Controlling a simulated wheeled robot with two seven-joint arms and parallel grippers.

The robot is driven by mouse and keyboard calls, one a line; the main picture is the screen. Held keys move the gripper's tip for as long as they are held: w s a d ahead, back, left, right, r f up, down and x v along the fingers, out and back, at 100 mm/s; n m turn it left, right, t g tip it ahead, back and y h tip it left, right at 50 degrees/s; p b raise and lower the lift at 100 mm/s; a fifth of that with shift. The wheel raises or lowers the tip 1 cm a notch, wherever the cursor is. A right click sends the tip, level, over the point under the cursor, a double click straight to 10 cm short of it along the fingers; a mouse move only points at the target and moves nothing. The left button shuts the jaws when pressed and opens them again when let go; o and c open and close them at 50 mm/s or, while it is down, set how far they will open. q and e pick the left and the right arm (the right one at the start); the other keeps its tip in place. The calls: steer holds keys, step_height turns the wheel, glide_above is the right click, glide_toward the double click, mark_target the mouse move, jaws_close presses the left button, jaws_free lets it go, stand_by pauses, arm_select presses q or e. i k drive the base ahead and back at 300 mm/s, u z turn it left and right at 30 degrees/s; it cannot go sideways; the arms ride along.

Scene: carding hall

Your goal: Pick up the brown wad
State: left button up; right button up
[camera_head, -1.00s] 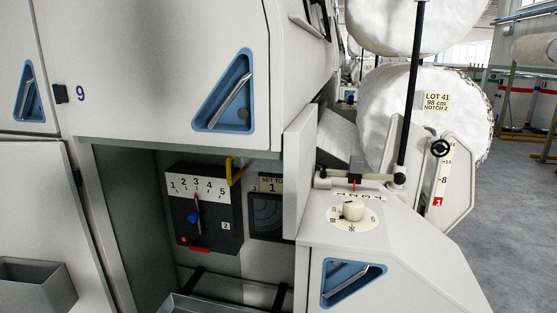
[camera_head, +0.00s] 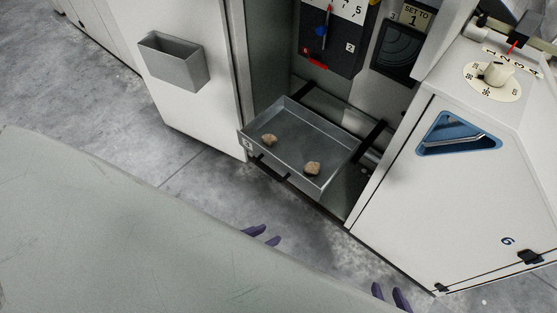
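Two small brown wads lie apart in a shallow grey metal tray (camera_head: 300,120) in the open lower bay of the machine. One wad (camera_head: 268,140) is towards the left of the tray, the other, slightly larger wad (camera_head: 313,168) nearer its front right. My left gripper (camera_head: 262,234) shows only as purple fingertips past the edge of a grey-green surface, below the tray in the picture; they are apart and empty. My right gripper (camera_head: 391,296) shows as purple fingertips at the bottom edge, apart and empty. The rest of both grippers is hidden.
A dark control box (camera_head: 335,45) with a blue pointer and red tab is above the tray. An angled cabinet (camera_head: 450,190) stands right of the bay. A grey bin (camera_head: 173,62) hangs on the left door. Bare concrete floor (camera_head: 190,165) lies in front.

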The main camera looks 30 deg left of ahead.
mark_target(269, 139)
steer(key=k, duration=0.25)
steer(key=u, duration=0.9)
steer(key=i, duration=1.25)
steer(key=z, duration=0.15)
